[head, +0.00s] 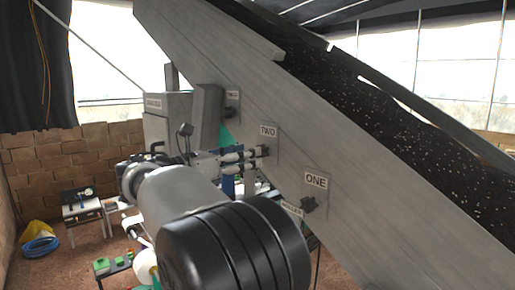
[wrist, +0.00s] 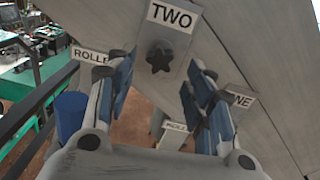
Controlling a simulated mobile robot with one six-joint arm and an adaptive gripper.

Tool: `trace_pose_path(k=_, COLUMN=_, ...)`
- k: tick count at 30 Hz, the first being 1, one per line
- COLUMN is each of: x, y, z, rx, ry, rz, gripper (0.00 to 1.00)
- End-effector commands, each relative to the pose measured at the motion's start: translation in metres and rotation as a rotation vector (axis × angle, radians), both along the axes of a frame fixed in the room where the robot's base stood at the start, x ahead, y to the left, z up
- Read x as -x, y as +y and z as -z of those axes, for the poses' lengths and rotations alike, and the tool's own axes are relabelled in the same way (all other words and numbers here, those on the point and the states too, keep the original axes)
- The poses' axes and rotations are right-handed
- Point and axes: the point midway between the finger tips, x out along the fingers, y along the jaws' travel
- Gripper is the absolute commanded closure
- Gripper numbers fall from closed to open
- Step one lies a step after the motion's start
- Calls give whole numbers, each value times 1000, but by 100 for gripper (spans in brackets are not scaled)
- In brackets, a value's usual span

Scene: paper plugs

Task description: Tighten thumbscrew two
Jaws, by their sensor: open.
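The thumbscrew under the TWO label is a dark star-shaped knob (wrist: 162,59) on a grey plate, ahead of my fingers in the wrist view. In the head view the TWO label (head: 268,131) is on the side of the sloping conveyor, and its knob (head: 264,151) is partly hidden by my fingertips. My gripper (head: 258,156) reaches that knob from the left. In the wrist view my gripper (wrist: 160,88) is open, with its blue-padded fingers apart on the left and right, the knob showing between and beyond them. I cannot tell whether the fingers touch it.
The ONE plate has its own dark knob (head: 308,204), lower right. A third labelled plate (head: 232,103) is up-left, beside a grey box (head: 168,122). The conveyor side (head: 340,170) slopes across the view. A small white table (head: 82,207) stands at far left.

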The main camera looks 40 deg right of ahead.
Motion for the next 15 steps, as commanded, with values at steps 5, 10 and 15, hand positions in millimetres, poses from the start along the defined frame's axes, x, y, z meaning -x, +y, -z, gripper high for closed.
trace_pose_path(k=5, x=0, y=0, z=0, rx=22, ry=276, rz=0, gripper=52)
trace_pose_path(k=10, x=0, y=0, z=-1, rx=43, ry=542, rz=0, gripper=52)
trace_pose_path(k=15, x=0, y=0, z=-1, rx=61, ry=777, rz=0, gripper=52)
